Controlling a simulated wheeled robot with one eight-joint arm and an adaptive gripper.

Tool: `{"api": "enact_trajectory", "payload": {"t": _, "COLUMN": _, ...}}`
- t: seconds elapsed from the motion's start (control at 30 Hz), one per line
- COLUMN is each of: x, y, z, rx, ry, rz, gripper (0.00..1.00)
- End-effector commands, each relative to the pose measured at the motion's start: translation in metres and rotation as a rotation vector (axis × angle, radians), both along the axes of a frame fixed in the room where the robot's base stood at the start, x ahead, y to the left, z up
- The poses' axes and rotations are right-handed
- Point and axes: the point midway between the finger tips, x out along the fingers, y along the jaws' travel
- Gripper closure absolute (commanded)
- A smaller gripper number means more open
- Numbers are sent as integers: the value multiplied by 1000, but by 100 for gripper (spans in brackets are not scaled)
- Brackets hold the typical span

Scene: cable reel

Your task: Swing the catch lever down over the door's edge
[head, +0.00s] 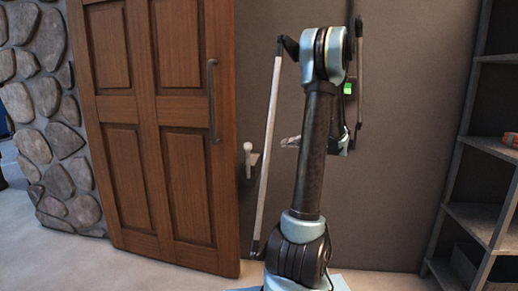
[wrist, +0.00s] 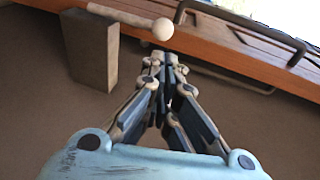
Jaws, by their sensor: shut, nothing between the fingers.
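The door (head: 150,130) is brown panelled wood, with its free edge beside the wall. The catch beside that edge has a grey block (head: 254,160) and a short lever with a pale ball knob (head: 247,147). The lever stands upright, ball at the top. In the wrist view the ball (wrist: 162,29) lies just beyond my fingertips, and the lever rod (wrist: 120,14) runs left from it past the block (wrist: 92,50). My gripper (head: 291,141) is shut and empty, right of the catch and pointing left. It also shows in the wrist view (wrist: 165,62), apart from the ball.
A dark bar handle (head: 212,100) stands out from the door above the catch and also shows in the wrist view (wrist: 245,25). A stone wall (head: 45,110) is at the left and shelves (head: 485,180) at the right. Bare wall lies behind my arm.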

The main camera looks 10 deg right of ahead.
Motion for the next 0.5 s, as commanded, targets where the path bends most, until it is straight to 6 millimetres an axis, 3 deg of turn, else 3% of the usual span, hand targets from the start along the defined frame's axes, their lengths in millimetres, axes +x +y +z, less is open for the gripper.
{"api": "enact_trajectory", "payload": {"t": 0.33, "x": 1, "y": 2, "z": 0, "rx": 0, "ry": 0, "rz": 0, "gripper": 100}}
{"api": "enact_trajectory", "payload": {"t": 0.5, "x": 7, "y": 15, "z": -3, "rx": -1, "ry": 1, "rz": 3, "gripper": 100}}
